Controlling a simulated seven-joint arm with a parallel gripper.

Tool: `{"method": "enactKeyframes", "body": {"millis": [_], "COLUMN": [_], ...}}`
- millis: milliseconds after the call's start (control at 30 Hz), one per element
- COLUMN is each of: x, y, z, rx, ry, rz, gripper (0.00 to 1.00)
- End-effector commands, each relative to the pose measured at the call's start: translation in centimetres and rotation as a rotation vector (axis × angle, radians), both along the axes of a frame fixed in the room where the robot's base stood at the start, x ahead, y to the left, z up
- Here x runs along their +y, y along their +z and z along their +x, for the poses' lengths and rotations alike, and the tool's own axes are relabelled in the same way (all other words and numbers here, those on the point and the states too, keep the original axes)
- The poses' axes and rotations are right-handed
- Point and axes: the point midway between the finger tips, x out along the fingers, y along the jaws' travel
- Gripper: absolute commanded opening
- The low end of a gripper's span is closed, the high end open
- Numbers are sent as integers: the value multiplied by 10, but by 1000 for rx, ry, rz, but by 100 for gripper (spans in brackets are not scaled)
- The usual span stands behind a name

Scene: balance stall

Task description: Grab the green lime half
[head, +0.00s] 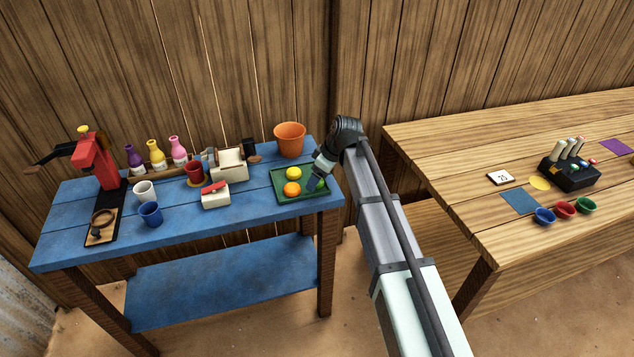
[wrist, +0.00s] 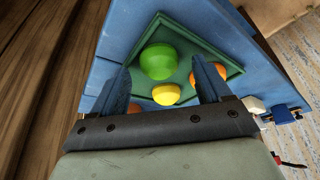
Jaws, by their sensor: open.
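The green lime half (wrist: 158,62) lies on the green tray (wrist: 192,27) on the blue table. In the wrist view it shows beyond and between the fingertips of my gripper (wrist: 163,78). The fingers are apart with nothing held between them. A yellow half (wrist: 167,94) lies next to the lime, nearer the gripper's base in that view, and an orange half (wrist: 208,75) is partly hidden behind the right finger. In the head view my gripper (head: 315,181) is over the right part of the tray and largely covers the lime.
An orange bucket (head: 290,138) stands behind the tray. A cream box with a red top (head: 215,196), a red cup (head: 194,172) and several bottles stand to the left. A wooden table (head: 450,150) is on the right, with a gap between the tables.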

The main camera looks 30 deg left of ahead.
Motion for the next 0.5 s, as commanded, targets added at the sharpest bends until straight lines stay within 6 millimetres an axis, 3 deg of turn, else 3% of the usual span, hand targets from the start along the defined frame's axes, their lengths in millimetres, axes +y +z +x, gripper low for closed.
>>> {"method": "enactKeyframes", "body": {"millis": [300, 500], "x": [3, 3], "y": [-7, -7], "z": [0, 0], "rx": [-1, 0], "ry": [0, 0], "rz": [0, 0], "gripper": [76, 57]}}
